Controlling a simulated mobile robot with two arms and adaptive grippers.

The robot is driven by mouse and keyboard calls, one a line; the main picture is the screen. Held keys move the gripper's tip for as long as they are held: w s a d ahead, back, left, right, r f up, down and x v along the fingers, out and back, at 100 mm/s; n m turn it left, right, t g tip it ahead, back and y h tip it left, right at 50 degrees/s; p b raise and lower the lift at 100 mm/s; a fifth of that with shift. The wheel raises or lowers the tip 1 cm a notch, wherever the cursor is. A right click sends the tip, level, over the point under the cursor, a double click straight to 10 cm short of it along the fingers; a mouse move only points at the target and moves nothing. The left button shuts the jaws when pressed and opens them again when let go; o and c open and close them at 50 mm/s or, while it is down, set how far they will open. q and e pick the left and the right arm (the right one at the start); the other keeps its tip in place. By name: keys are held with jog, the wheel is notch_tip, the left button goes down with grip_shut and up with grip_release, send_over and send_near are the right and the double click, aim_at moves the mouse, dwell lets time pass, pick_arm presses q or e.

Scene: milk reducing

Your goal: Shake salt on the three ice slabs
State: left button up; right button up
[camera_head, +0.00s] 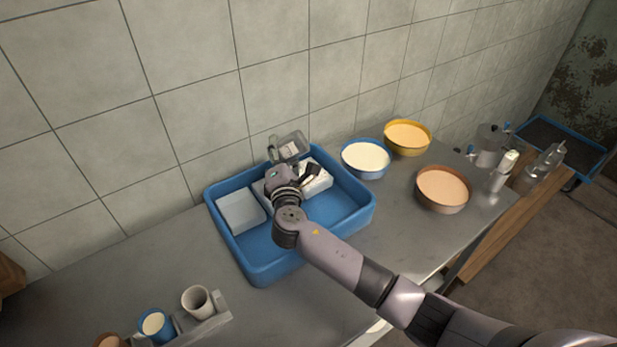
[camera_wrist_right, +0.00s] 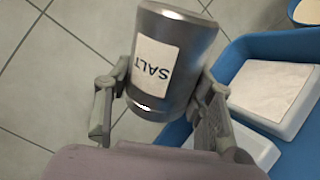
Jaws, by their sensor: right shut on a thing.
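My right gripper (camera_head: 291,160) is over the back of the blue tray (camera_head: 262,247), shut on the grey metal salt shaker (camera_head: 290,148). In the right wrist view the salt shaker (camera_wrist_right: 172,62) sits between both fingers, its white SALT label upside down. White slabs lie in the tray: the left slab (camera_head: 241,212) is in clear view, the right slab (camera_head: 317,178) is partly behind the gripper, and the middle one is mostly hidden by my arm. A slab (camera_wrist_right: 270,90) also shows in the wrist view. I cannot tell whether salt is falling. My left gripper is out of view.
Right of the tray stand a blue bowl (camera_head: 366,159), a yellow bowl (camera_head: 407,138) and a peach-filled bowl (camera_head: 442,188). Cups, including a blue cup (camera_head: 156,325), stand at the front left. The tiled wall (camera_head: 190,110) is close behind the tray.

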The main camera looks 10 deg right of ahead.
aim_at(281, 141)
jog(key=shift+r, duration=0.15)
notch_tip(281, 141, up, 4)
jog(key=p, duration=0.3)
jog(key=shift+f, duration=0.2)
notch_tip(281, 141, down, 4)
jog(key=b, duration=0.3)
notch_tip(281, 141, up, 4)
jog(key=p, duration=0.3)
jog(key=shift+f, duration=0.1)
notch_tip(281, 141, down, 4)
jog(key=b, duration=0.3)
jog(key=shift+b, duration=0.4)
jog(key=shift+r, duration=0.2)
